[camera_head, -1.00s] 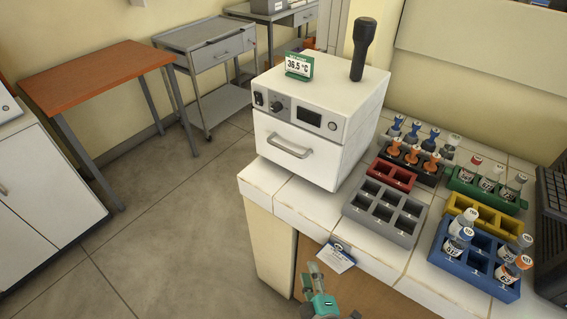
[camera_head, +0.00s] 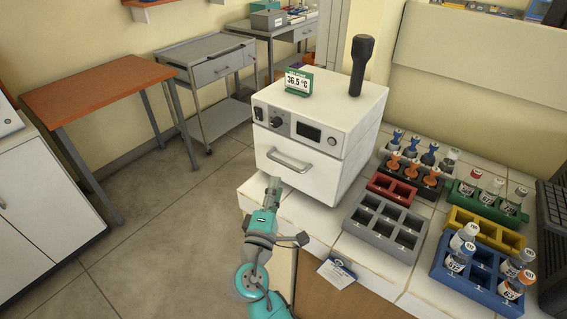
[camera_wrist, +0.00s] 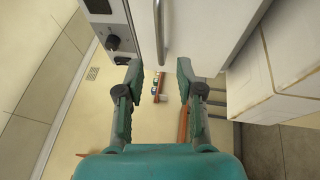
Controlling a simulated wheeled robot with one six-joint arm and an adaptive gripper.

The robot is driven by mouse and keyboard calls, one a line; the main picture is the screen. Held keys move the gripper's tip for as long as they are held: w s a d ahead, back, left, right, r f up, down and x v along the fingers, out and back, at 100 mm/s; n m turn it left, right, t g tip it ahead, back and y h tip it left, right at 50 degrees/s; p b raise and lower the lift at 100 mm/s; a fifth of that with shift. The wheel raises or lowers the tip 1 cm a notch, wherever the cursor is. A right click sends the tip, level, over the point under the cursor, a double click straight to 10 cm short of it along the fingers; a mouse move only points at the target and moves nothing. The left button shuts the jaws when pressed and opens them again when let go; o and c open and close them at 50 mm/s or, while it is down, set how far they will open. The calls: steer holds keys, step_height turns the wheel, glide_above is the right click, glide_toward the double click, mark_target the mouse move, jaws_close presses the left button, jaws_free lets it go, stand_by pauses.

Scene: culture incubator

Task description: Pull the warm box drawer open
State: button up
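The warm box (camera_head: 318,128) is a white cabinet on the tiled counter, with a knob and a dark display on its upper panel. Its drawer (camera_head: 308,170) is shut, with a horizontal bar handle (camera_head: 290,160) on the front. My gripper (camera_head: 273,184) is just below and to the left of the handle, in front of the drawer. In the wrist view my gripper (camera_wrist: 160,88) has its two fingers wide apart with nothing between them. The handle (camera_wrist: 160,30) shows there beyond the fingertips, in line with the gap.
A grey rack (camera_head: 384,225), a red rack (camera_head: 392,189) and a blue rack with vials (camera_head: 470,270) stand on the counter to the right. A green 36.5 °C sign (camera_head: 299,81) and a dark upright tool (camera_head: 361,64) stand on the box. Open floor (camera_head: 165,235) lies left.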

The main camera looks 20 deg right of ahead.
mark_target(284, 163)
steer(key=x, duration=0.9)
jaws_close()
